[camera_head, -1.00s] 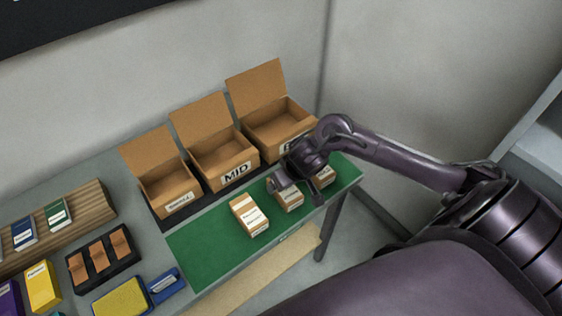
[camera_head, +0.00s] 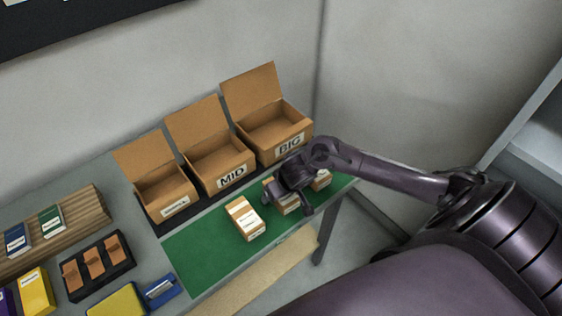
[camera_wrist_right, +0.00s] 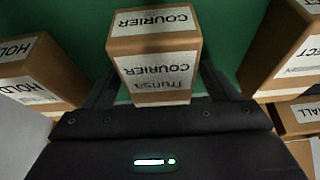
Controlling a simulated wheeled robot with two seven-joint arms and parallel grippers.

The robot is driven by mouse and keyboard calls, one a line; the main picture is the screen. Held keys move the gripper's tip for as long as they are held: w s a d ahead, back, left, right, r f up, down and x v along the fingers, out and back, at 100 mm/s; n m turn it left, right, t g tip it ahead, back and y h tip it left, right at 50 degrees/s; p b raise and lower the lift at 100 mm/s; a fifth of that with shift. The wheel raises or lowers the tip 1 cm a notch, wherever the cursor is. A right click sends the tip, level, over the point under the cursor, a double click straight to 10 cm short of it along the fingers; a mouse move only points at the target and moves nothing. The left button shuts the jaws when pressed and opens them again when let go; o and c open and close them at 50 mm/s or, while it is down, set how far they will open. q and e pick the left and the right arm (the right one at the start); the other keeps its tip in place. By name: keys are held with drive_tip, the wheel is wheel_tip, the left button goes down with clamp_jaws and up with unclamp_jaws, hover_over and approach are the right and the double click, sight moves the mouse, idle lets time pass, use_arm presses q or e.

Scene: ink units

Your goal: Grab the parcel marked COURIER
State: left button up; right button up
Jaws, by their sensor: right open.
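The parcel marked COURIER (camera_wrist_right: 155,60) is a brown box with white labels, standing on the green mat. It sits between the two fingers of my right gripper (camera_wrist_right: 158,84) in the wrist view, its lettering upside down there. The fingers are open, one on each side; I cannot tell whether they touch it. In the head view the right gripper (camera_head: 288,204) is over the middle parcel (camera_head: 289,206) of the row and hides part of it. My left gripper is not in view.
A parcel marked HOLD (camera_wrist_right: 35,75) stands on one side and one ending in "ECT" (camera_wrist_right: 285,50) on the other, close by. Open cartons, including MID (camera_head: 222,165) and BIG (camera_head: 275,133), stand behind the green mat (camera_head: 200,250). Its left part is clear.

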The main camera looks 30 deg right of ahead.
drive_tip(key=shift+f, duration=0.15)
drive_tip(key=c, duration=1.2)
